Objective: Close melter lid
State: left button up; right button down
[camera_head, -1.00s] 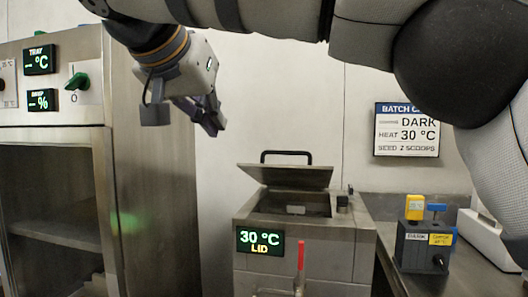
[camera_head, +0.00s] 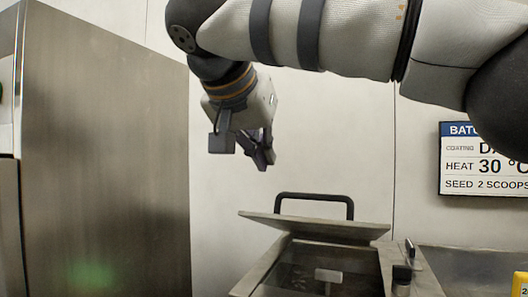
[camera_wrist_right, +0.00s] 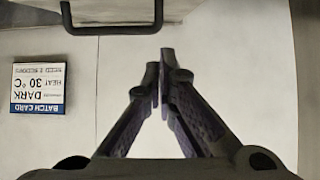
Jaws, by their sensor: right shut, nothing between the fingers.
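The melter (camera_head: 425,280) stands at the lower middle of the head view, with its opening uncovered. Its lid (camera_head: 310,226) is raised and tilted at the back of the opening, and a black bar handle (camera_head: 315,197) rises from it. My right gripper (camera_head: 262,160) hangs above and left of the handle, apart from it, shut and empty. In the right wrist view the fingers (camera_wrist_right: 163,65) are shut, with the handle (camera_wrist_right: 110,28) beyond them at the top and a strip of the lid (camera_wrist_right: 30,20) behind it. My left gripper is in neither view.
A tall steel cabinet (camera_head: 105,150) stands on the left. A batch card (camera_head: 485,165) hangs on the back wall at the right and also shows in the wrist view (camera_wrist_right: 38,88). A small dark knob (camera_head: 401,275) stands on the melter's right rim. Bare wall lies behind the lid.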

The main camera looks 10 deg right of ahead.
send_over(277, 202)
jog(key=f, duration=0.4)
jog(key=shift+s+a, duration=0.35)
jog(key=shift+s, duration=0.05)
jog(key=shift+s+a+f, duration=0.2)
jog(key=shift+s+f, duration=0.1)
jog(key=shift+f, duration=0.15)
jog(key=shift+s+a+f, duration=0.2)
jog(key=shift+s+f, duration=0.1)
jog(key=shift+f, duration=0.15)
jog(key=shift+s+a+f, duration=0.1)
jog(key=shift+s+f, duration=0.15)
jog(key=shift+f, duration=0.4)
jog(key=shift+w, duration=0.1)
